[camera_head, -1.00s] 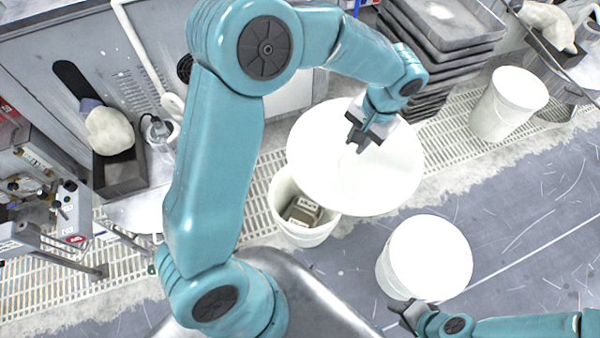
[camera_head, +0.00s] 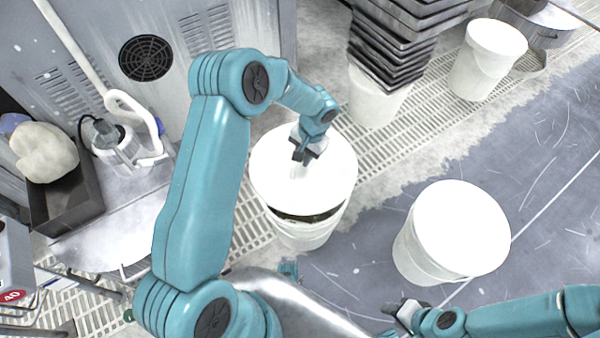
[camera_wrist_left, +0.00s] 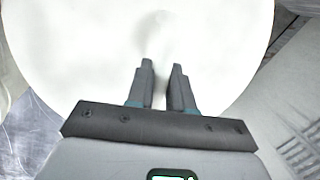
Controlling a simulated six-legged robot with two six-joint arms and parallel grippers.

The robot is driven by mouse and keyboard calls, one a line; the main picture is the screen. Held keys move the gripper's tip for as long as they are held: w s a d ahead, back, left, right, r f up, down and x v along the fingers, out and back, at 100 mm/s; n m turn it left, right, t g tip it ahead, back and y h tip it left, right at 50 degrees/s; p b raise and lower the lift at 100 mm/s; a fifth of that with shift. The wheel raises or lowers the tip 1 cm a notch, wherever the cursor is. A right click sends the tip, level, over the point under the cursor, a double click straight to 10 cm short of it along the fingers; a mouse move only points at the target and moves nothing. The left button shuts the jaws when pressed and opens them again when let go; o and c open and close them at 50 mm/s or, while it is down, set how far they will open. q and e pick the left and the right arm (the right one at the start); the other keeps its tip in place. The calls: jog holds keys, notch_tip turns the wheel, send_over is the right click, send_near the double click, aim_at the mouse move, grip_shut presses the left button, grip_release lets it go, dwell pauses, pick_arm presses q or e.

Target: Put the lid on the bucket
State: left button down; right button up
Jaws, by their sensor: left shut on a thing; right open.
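The white round lid (camera_head: 285,180) is over the open white bucket (camera_head: 303,236). A dark crescent shows between the lid and the bucket's front rim, so the opening is not fully covered there. I cannot tell whether the lid touches the rim at the back. My left gripper (camera_head: 304,158) is shut on the lid near its middle, from above; the exact grip is hard to see. In the left wrist view the lid (camera_wrist_left: 70,50) fills most of the picture behind the fingers (camera_wrist_left: 163,78). My right gripper (camera_head: 402,308) is open and empty, low in front of another bucket.
A white-topped bucket (camera_head: 455,235) stands to the right, close to my right gripper. Another white bucket (camera_head: 487,62) is at the back right, beside stacked dark trays (camera_head: 390,45). A grey machine (camera_head: 150,30) stands behind. Grey floor (camera_head: 550,150) is free at the right.

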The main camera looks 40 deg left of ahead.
aim_at(301, 173)
pick_arm(q)
jog(key=shift+a+f, duration=0.15)
jog(key=shift+f, duration=0.45)
jog(key=shift+a+f, duration=0.15)
jog(key=shift+f, duration=0.45)
jog(key=shift+s+a+f+b, duration=0.1)
jog(key=shift+b, duration=0.25)
jog(key=shift+f, duration=0.4)
jog(key=shift+f+b, duration=1.8)
jog(key=shift+f, duration=1.15)
pick_arm(e)
jog(key=shift+w+d+f, duration=0.1)
jog(key=shift+d+f, duration=0.05)
jog(key=shift+f, duration=1.15)
jog(key=shift+d+f, duration=0.1)
jog(key=shift+f, duration=1.2)
pick_arm(q)
jog(key=shift+f, duration=0.25)
pick_arm(e)
jog(key=shift+f, duration=0.2)
pick_arm(q)
jog(key=c, duration=0.9)
grip_release()
